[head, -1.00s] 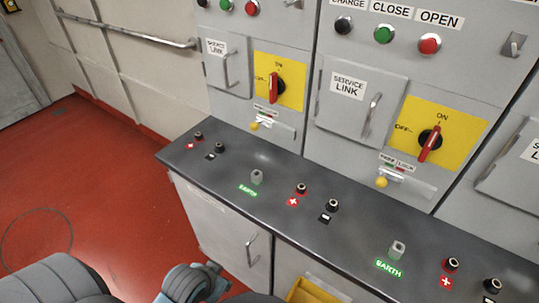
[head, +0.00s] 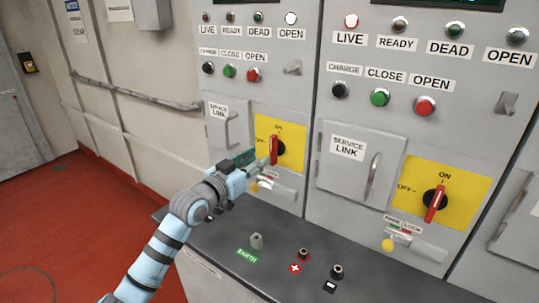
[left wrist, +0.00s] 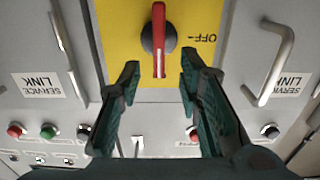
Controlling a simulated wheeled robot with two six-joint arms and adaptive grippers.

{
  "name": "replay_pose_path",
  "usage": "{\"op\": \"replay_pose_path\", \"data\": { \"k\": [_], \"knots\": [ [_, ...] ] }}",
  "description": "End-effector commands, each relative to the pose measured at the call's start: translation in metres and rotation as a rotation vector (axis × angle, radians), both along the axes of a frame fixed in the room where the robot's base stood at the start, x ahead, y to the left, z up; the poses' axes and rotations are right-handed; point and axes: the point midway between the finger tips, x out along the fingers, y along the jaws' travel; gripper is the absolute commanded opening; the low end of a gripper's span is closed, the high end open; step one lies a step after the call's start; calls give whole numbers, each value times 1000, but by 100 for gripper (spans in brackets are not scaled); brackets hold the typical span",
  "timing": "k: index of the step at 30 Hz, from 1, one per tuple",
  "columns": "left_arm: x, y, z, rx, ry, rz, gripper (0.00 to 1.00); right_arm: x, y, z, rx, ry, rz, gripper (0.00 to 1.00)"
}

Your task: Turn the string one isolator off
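The left panel's isolator has a red handle (head: 273,150) on a yellow plate (head: 291,129). The handle stands vertical, towards ON. My left gripper (head: 252,158) is in front of this plate, slightly left of the handle in the head view. In the left wrist view, which is upside down, the red handle (left wrist: 158,40) lies just beyond and between the fingertips. The left gripper (left wrist: 160,66) is open and empty there. The second panel's isolator handle (head: 435,204) also points to ON. No string number is readable. My right gripper is not in view.
Below each isolator is a lock with a yellow knob (head: 388,245). Service link doors with handles (head: 373,177) flank the plates. A dark ledge (head: 215,250) with sockets and an earth post (head: 257,241) juts out below. The OPEN lamp (head: 291,19) is lit on the left panel.

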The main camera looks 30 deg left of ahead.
Motion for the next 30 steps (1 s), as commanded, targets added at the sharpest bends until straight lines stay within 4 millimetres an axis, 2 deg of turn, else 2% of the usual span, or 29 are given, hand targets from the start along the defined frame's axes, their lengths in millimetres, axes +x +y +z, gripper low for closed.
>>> {"op": "replay_pose_path", "data": {
  "k": [1,3,7,12,19,25,30],
  "knots": [
    [15,-4,0,-9,-4,-2,32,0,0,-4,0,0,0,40],
    [33,-6,0,-6,-2,-2,32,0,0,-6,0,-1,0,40],
    [54,-8,0,-1,-1,-1,32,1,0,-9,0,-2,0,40],
    [64,-10,0,2,0,-2,32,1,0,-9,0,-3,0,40],
    [65,-10,0,3,1,-2,32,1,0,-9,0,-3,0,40],
    [64,-10,0,3,1,-2,0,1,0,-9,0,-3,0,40],
    [64,-10,0,3,1,-2,0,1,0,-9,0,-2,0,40]
  ]
}}
